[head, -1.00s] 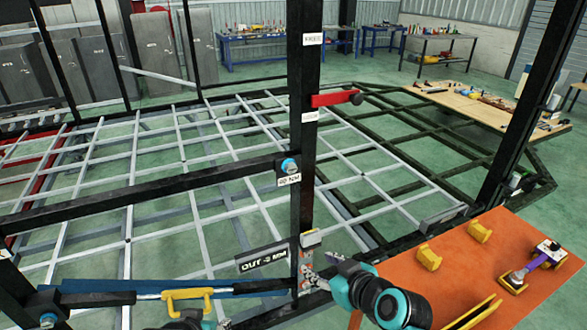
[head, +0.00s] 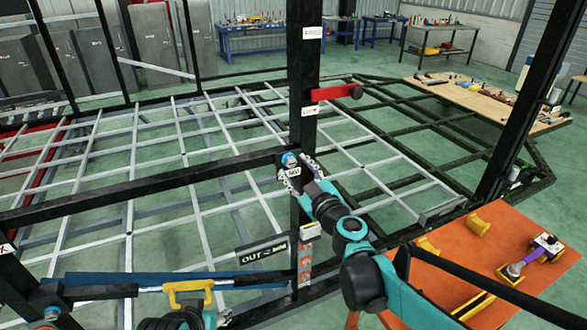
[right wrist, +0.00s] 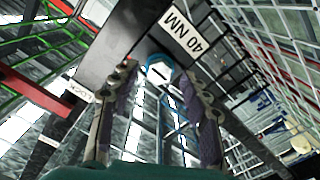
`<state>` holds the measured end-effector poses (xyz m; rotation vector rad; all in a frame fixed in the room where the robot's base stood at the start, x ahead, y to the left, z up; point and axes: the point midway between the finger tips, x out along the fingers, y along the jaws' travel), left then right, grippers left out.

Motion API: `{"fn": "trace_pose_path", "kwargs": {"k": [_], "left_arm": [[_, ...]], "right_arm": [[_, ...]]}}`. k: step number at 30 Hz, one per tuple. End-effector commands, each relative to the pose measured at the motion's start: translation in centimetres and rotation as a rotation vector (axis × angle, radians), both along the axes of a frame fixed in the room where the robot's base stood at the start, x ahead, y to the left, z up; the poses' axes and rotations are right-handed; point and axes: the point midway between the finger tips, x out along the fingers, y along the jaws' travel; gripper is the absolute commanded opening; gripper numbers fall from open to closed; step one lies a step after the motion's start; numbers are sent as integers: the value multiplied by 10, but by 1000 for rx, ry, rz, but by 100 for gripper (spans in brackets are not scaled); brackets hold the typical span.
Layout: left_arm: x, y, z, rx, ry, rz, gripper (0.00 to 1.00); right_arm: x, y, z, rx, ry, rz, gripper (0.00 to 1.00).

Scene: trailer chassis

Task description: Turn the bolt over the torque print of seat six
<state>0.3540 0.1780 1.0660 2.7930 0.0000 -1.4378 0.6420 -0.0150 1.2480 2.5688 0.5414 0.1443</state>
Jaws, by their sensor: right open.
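A bolt with a blue ring (head: 289,159) sits on the dark upright post, where a horizontal bar meets it. In the right wrist view the bolt head (right wrist: 160,70) lies between my finger tips. The white 40 NM print (right wrist: 182,32) is beside it; in the head view the print is partly covered by the fingers. My right gripper (head: 299,177) is open with its fingers around the bolt's place; contact cannot be told. It also shows in the right wrist view (right wrist: 160,90). My left gripper (head: 185,319) is partly cut off at the bottom, near a yellow handle (head: 188,292).
The dark post (head: 304,90) carries a red lever (head: 336,93) above the bolt and a dark OUT plate (head: 263,250) below. An orange table (head: 480,262) with yellow blocks and a purple-handled tool stands right. A grey lattice frame (head: 130,160) fills the floor behind.

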Motion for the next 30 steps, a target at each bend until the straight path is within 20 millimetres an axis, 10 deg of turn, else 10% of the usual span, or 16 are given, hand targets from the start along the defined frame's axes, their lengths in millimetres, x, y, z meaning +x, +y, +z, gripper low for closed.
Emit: {"fn": "trace_pose_path", "kwargs": {"k": [14, 20, 30], "left_arm": [[0, 0, -4, 0, 0, 0, 47], [0, 0, -4, 0, 0, 0, 47], [0, 0, -3, 0, 0, 0, 47]], "right_arm": [[19, 8, 0, 0, 0, 1, 47], [19, 8, 0, 0, 0, 1, 0], [19, 8, 0, 25, 11, 1, 0]]}}
